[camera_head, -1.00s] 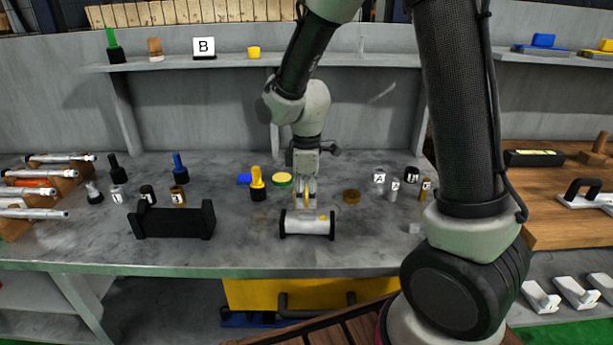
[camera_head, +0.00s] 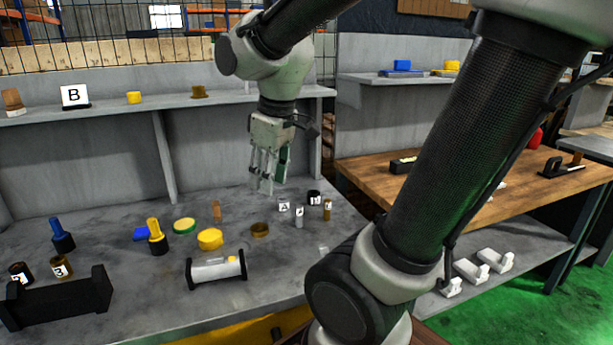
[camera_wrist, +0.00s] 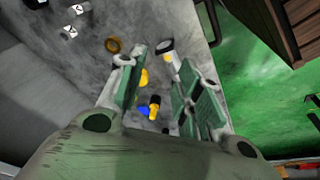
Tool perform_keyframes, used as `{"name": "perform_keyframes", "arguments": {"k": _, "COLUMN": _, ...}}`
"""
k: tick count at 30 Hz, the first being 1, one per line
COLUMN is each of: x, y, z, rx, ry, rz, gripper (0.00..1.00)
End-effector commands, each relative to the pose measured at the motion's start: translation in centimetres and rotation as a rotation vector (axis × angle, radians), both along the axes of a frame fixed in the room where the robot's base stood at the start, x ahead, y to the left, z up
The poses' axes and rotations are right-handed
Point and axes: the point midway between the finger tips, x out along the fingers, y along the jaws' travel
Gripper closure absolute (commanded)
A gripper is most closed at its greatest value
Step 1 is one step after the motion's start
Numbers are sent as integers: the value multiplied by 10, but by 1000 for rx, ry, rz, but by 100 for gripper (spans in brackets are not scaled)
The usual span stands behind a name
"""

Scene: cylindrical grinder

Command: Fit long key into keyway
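A white shaft (camera_head: 210,271) lies in a black-ended stand at the front of the grey bench. A yellow piece (camera_head: 233,259) sits on top near its right end, with a narrow grey strip or slot beside it. I cannot tell whether either is the long key or the keyway. My gripper (camera_head: 266,186) is raised above the bench, behind and right of the shaft, pointing down. In the wrist view, my gripper's fingers (camera_wrist: 156,68) are apart with nothing held between them. A black-and-white thing beyond them, probably the shaft stand (camera_wrist: 166,46), shows partly hidden.
Labelled cylinders (camera_head: 299,216) and a brown disc (camera_head: 260,230) stand below my gripper. Yellow (camera_head: 210,239) and green-edged (camera_head: 184,225) discs lie behind the shaft. An empty black stand (camera_head: 55,302) is at front left. A wooden table (camera_head: 440,190) is at right.

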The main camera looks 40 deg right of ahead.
Motion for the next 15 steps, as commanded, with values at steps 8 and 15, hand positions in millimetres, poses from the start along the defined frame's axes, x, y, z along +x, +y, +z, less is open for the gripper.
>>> {"name": "perform_keyframes", "arguments": {"k": 8, "x": -76, "y": -38, "z": 17, "rx": 93, "ry": -124, "rz": -398, "gripper": 65}}
{"name": "perform_keyframes", "arguments": {"k": 15, "x": -85, "y": -41, "z": 17, "rx": 106, "ry": -137, "rz": -451, "gripper": 65}}
